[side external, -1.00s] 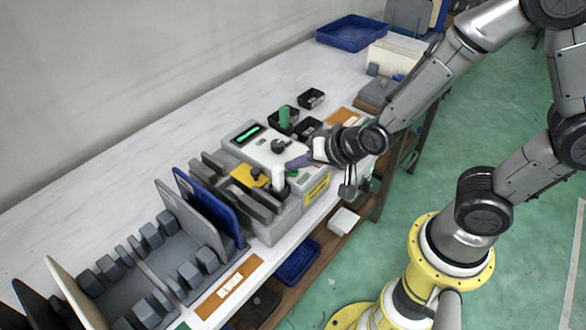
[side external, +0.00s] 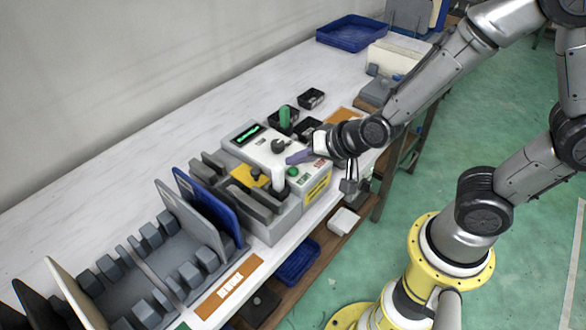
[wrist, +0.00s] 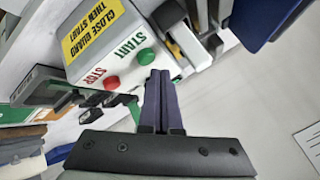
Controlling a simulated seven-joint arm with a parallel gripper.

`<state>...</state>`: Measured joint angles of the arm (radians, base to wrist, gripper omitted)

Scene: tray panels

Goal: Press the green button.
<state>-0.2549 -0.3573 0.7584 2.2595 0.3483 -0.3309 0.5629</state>
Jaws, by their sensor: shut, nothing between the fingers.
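The green button (side external: 292,171) is a round dome on the front of the white control box (side external: 262,150). The green button also shows in the wrist view (wrist: 146,56), beside the printed word START. My gripper (side external: 289,161) has its purple fingers shut and empty, just above the green button in the side view. In the wrist view, the closed fingertips (wrist: 160,73) lie close beside the green button, with a small visible gap in the picture. The red button (wrist: 111,83), by the word STOP, sits on the same face.
A black knob (side external: 278,146) stands on the box top. A grey fixture with a white upright handle (side external: 278,180) adjoins the box. Small black bins (side external: 311,98) stand behind, one holding a green cylinder (side external: 285,117). Blue and grey panels (side external: 213,205) stand at left.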

